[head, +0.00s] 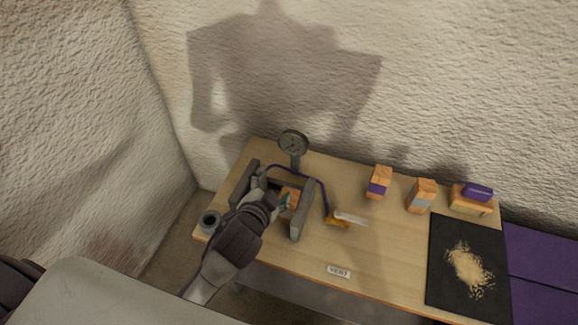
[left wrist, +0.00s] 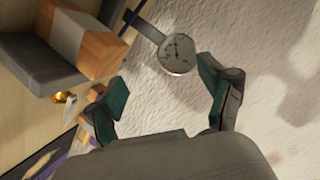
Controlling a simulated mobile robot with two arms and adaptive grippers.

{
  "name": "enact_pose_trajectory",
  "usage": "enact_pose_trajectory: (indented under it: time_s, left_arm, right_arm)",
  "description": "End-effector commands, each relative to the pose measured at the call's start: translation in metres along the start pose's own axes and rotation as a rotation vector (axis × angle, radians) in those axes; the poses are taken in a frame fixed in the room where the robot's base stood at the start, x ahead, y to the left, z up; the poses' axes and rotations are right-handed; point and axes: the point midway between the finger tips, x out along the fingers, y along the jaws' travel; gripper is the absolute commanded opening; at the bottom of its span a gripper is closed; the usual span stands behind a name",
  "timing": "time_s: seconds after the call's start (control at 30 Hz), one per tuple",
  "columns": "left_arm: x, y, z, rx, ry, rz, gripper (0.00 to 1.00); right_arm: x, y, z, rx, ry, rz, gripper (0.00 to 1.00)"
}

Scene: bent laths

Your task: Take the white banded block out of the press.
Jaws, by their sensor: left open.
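The press (head: 307,205) is a grey frame at the left of the table. In it sits an orange wooden block (head: 289,196), mostly hidden by my left gripper (head: 274,192). In the left wrist view the white banded block (left wrist: 84,38) shows a pale band around its middle and lies against the grey press part (left wrist: 50,75) at the upper left. My left gripper, also in that view (left wrist: 162,80), is open with teal pads and nothing between them. The block is beside the fingers, not between them. My right gripper is not in view.
A round gauge (head: 293,144) stands behind the press, with a purple strip (head: 318,174) near it. A white-handled brass tool (head: 345,218) lies right of it. Blocks (head: 380,182) (head: 422,195) stand along the back. A black mat (head: 440,290) with shavings lies right. The table's front middle is mostly clear.

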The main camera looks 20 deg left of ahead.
Motion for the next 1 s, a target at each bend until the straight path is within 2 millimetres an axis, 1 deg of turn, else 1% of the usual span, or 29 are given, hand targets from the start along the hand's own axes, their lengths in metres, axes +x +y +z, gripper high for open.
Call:
enact_pose_trajectory:
  time_s: [0.03, 0.07, 0.1, 0.17, 0.2, 0.27, 0.3, 0.33, 0.37, 0.4, 0.43, 0.47, 0.5, 0.53, 0.57, 0.6, 0.63, 0.67, 0.7, 0.77, 0.8, 0.9, 1.0]
  left_arm:
    - [0.008, -0.015, -0.039, 0.097, 0.132, -0.064, 0.81]
    - [0.010, -0.022, -0.064, 0.163, 0.218, -0.103, 0.81]
    - [0.010, -0.029, -0.096, 0.259, 0.333, -0.156, 0.81]
    - [0.003, -0.034, -0.146, 0.415, 0.515, -0.235, 0.81]
    - [-0.006, -0.033, -0.179, 0.531, 0.643, -0.289, 0.81]
    - [-0.024, -0.022, -0.225, 0.728, 0.846, -0.367, 0.81]
    - [-0.039, -0.009, -0.251, 0.879, 0.991, -0.416, 0.81]
    - [-0.051, 0.004, -0.267, 0.996, 1.099, -0.448, 0.81]
    - [-0.061, 0.019, -0.277, 1.117, 1.203, -0.476, 0.81]
    - [-0.073, 0.041, -0.284, 1.283, 1.340, -0.503, 0.81]
    - [-0.080, 0.057, -0.285, 1.409, 1.438, -0.514, 0.81]
    - [-0.085, 0.073, -0.281, 1.539, 1.534, -0.517, 0.81]
    - [-0.087, 0.092, -0.270, 1.715, 1.657, -0.507, 0.81]
    - [-0.085, 0.104, -0.258, 1.851, 1.743, -0.486, 0.81]
    - [-0.082, 0.112, -0.243, 1.987, 1.825, -0.452, 0.81]
    - [-0.072, 0.119, -0.220, 2.169, 1.923, -0.385, 0.81]
    - [-0.064, 0.119, -0.201, 2.303, 1.988, -0.317, 0.81]
    - [-0.054, 0.115, -0.182, -2.365, -1.989, 0.228, 0.81]
    - [-0.041, 0.105, -0.157, -2.285, -1.858, 0.090, 0.81]
    - [-0.023, 0.083, -0.126, -2.183, -1.695, -0.088, 0.81]
    - [-0.015, 0.066, -0.110, -2.127, -1.611, -0.189, 0.81]
    - [-0.001, 0.028, -0.083, -2.023, -1.456, -0.382, 0.81]
    - [0.005, 0.001, -0.070, -1.959, -1.367, -0.500, 0.81]
  right_arm:
    - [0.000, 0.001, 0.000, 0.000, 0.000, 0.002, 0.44]
    - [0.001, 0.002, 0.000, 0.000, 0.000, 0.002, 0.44]
    - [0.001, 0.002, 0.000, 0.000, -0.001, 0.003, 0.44]
    - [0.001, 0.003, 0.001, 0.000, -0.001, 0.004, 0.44]
    - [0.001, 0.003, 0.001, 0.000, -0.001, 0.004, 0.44]
    - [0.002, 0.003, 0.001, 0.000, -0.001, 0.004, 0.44]
    - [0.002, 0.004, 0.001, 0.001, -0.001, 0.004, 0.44]
    - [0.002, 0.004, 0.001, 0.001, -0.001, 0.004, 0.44]
    - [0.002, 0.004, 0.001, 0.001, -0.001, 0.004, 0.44]
    - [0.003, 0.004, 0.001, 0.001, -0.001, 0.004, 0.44]
    - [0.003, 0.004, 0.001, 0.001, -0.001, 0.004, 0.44]
    - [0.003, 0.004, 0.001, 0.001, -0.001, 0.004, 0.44]
    - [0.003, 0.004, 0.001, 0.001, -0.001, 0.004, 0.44]
    - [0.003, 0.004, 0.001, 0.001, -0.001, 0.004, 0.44]
    - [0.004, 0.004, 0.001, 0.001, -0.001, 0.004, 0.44]
    - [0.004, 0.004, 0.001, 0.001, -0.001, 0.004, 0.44]
    - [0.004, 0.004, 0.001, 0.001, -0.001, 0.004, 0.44]
    - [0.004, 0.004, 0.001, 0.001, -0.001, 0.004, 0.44]
    - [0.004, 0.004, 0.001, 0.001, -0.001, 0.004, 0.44]
    - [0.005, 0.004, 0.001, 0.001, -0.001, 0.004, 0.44]
    - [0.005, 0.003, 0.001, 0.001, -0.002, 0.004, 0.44]
    - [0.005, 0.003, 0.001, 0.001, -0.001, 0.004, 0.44]
    - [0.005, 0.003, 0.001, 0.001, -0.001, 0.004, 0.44]
